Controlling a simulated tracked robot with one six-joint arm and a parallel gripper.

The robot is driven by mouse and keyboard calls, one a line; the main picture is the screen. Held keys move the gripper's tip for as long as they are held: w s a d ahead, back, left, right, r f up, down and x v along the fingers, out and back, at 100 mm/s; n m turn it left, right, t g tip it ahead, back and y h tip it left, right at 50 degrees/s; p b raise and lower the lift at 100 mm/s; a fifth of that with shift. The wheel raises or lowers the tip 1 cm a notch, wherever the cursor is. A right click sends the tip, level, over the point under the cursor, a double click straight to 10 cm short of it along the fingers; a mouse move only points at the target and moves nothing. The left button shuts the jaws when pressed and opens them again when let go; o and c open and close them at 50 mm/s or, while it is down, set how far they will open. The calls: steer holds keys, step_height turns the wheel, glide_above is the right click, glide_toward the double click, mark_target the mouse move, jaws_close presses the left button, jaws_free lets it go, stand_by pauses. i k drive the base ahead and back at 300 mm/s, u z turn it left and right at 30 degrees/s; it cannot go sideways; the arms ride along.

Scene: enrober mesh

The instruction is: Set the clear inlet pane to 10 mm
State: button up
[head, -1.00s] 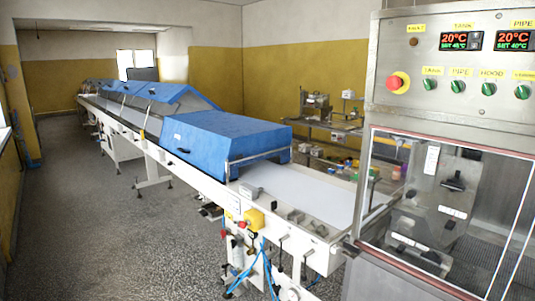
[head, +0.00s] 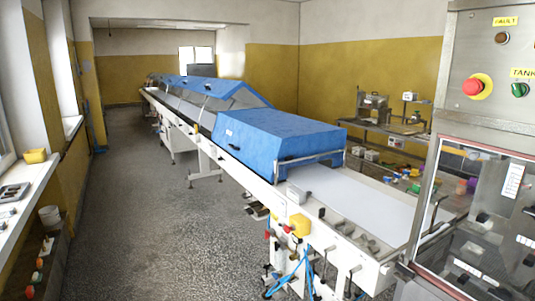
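My gripper is not in view. A metal-framed bar (head: 310,157) crosses the open end of the blue hood (head: 270,135), above the white belt (head: 360,205). I cannot make out for sure a clear pane there, nor its gap or any scale. A clear window (head: 475,215) in a reddish frame closes the front of the steel cabinet (head: 470,75) at the right edge. I cannot tell which of these, if either, is the inlet pane.
The long conveyor line runs back to the far left, with a raised blue cover (head: 230,95). A yellow box (head: 299,225) and blue hoses hang at its near side. Speckled floor (head: 150,220) is free to its left. A windowsill (head: 25,200) and low shelf line the left wall.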

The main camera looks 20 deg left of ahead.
mark_target(289, 159)
steer(key=u, duration=0.4)
steer(key=i, duration=0.5)
steer(key=u, duration=0.8)
steer(key=i, duration=0.6)
steer(key=u, duration=0.4)
steer(key=i, duration=1.4)
steer(key=z, duration=0.3)
steer(key=i, duration=0.75)
steer(key=z, duration=0.6)
steer(key=i, duration=0.55)
steer(key=z, duration=0.35)
